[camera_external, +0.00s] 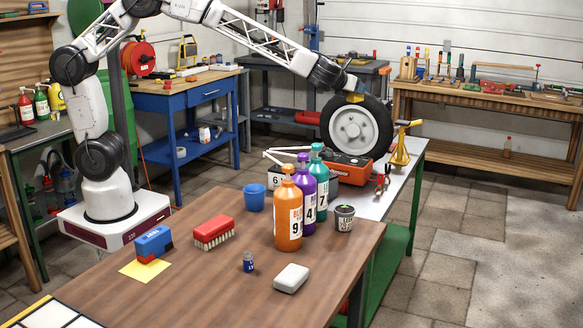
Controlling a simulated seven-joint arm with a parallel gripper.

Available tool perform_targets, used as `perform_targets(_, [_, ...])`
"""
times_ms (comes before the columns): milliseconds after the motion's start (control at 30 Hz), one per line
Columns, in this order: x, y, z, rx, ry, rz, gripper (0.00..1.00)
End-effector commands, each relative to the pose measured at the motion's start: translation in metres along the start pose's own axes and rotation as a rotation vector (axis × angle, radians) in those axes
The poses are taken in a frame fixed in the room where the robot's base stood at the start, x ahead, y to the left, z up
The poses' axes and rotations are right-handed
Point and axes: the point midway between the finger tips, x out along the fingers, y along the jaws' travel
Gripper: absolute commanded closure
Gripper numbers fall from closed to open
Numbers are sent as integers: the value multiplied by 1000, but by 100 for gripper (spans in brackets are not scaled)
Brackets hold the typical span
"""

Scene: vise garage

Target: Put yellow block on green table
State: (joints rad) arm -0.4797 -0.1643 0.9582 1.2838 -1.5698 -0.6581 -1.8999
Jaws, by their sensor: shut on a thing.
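My gripper (348,88) is at the end of the outstretched arm, high over the far right table. It is shut on a small yellow block (354,98), which shows at the fingertips in front of the top of the tire; the fingers are small and partly hidden. The green table (407,176) has a pale grey top and green legs and lower shelf. I cannot tell whether the block touches the tire.
A wheel (350,132), a red machine (346,167) and a yellow stand (400,150) occupy the green table. An orange bottle (289,216), purple bottle (309,189) and teal bottle (320,171) stand on the brown table (200,285) in front. Bare top shows at the green table's right side.

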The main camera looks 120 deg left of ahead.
Motion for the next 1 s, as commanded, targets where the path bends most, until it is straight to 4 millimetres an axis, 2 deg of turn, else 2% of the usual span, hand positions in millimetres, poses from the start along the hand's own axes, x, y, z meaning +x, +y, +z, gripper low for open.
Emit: perform_targets(1000, [-21,-71,-5,-101,0,245,84])
